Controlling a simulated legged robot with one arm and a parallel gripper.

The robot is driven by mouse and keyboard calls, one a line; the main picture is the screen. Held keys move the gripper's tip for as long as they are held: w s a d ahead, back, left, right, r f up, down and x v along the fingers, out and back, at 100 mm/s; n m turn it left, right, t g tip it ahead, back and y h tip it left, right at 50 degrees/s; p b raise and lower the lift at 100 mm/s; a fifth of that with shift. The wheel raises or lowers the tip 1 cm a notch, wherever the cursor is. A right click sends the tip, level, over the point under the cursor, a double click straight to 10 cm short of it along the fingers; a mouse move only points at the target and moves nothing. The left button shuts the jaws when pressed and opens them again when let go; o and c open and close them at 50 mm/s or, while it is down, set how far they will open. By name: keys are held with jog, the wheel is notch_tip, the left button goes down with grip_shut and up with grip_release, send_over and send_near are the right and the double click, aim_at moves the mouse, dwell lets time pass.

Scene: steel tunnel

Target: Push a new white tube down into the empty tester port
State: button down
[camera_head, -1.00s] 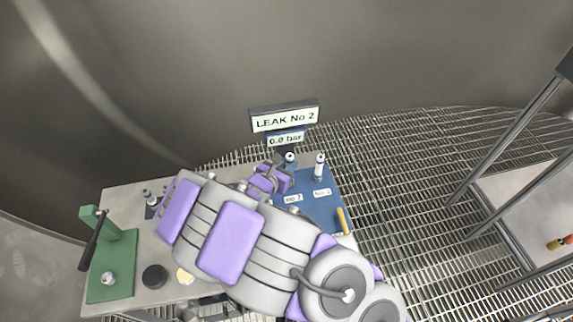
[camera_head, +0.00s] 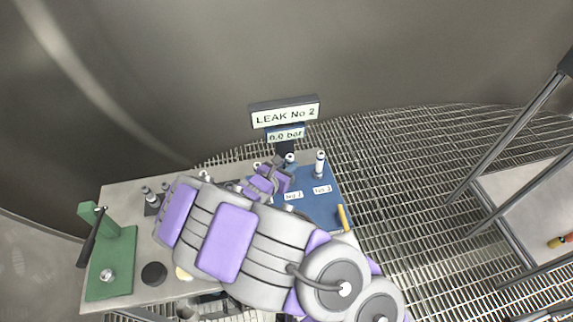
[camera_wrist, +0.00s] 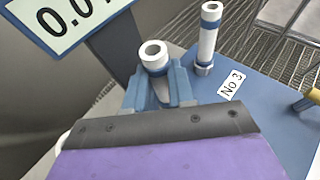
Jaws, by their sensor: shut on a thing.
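A white tube (camera_wrist: 153,55) with a blue band stands between the fingers of my gripper (camera_wrist: 158,90) in the wrist view. My gripper is shut on it; its purple body hides the tube's lower end and the port under it. The tube's top also shows in the head view (camera_head: 290,159), beside my gripper (camera_head: 282,176), at the blue tester (camera_head: 322,207) near the No 2 label (camera_head: 293,196). I cannot tell how deep the tube sits. A second white tube (camera_head: 320,163) stands upright in the No 3 place. The sign (camera_head: 285,115) reads LEAK No 2, with 0.0 bar below.
A green lever press (camera_head: 112,262) stands on the bench's left. A black disc (camera_head: 154,274) and small fittings (camera_head: 150,198) lie on the bench. A yellow handle (camera_head: 342,217) is at the tester's right edge. Grating floor (camera_head: 420,200) lies to the right.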

jog(key=shift+f, duration=0.5)
jog(key=c, duration=0.9)
grip_release()
jog(key=shift+s, duration=0.1)
jog(key=p+v, duration=0.3)
jog(key=v, duration=1.4)
jog(key=shift+a+f, duration=0.1)
jog(key=shift+a, duration=0.1)
